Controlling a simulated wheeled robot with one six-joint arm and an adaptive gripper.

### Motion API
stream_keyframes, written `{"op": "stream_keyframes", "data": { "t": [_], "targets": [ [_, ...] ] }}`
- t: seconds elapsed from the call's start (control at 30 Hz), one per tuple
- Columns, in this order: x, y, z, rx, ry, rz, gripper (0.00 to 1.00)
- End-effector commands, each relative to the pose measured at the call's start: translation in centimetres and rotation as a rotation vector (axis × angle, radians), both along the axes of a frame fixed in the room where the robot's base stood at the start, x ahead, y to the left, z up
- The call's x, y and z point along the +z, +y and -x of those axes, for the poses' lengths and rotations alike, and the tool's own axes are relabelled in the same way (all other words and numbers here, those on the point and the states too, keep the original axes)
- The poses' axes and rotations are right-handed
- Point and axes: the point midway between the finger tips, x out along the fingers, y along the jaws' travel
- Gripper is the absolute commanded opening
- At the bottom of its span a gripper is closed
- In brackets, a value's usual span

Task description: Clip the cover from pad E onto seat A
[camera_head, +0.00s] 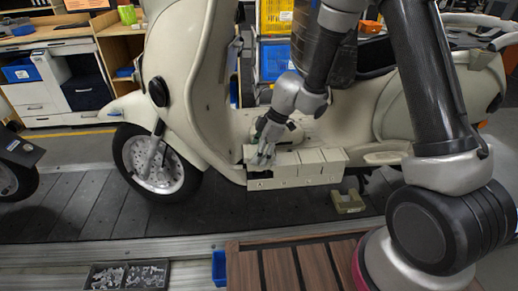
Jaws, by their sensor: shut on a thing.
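My gripper (262,158) is at the left end of a row of cream covers along the side of the cream scooter (185,75). It is shut on a cream cover (249,153), partly hidden by the fingers. The held cover sits over the left end of the row, with a dark gap under it above the lower rail (262,184). To its right, several covers (310,163) stand side by side on the rail. I cannot read any letters, so I cannot tell which place is seat A or which is pad E.
A cream bracket-like part (348,202) lies on the dark slat conveyor (85,210) below the row's right end. A wooden slatted surface (290,262), a black tray (128,276) of small parts and a blue bin (219,267) are in front. Another wheel (8,180) is at left.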

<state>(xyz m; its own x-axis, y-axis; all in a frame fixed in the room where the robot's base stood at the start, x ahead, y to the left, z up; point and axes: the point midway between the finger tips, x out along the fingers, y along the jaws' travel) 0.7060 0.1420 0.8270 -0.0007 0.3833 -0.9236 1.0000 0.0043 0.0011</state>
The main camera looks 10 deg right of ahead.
Motion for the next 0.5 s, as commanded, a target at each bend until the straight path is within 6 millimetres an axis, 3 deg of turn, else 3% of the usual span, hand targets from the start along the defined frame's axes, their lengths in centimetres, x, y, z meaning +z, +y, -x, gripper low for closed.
{"op": "stream_keyframes", "data": {
  "t": [0.5],
  "targets": [
    [-2.3, 0.0, 0.0, -0.001, 0.0, 0.0, 0.34]
  ]
}}
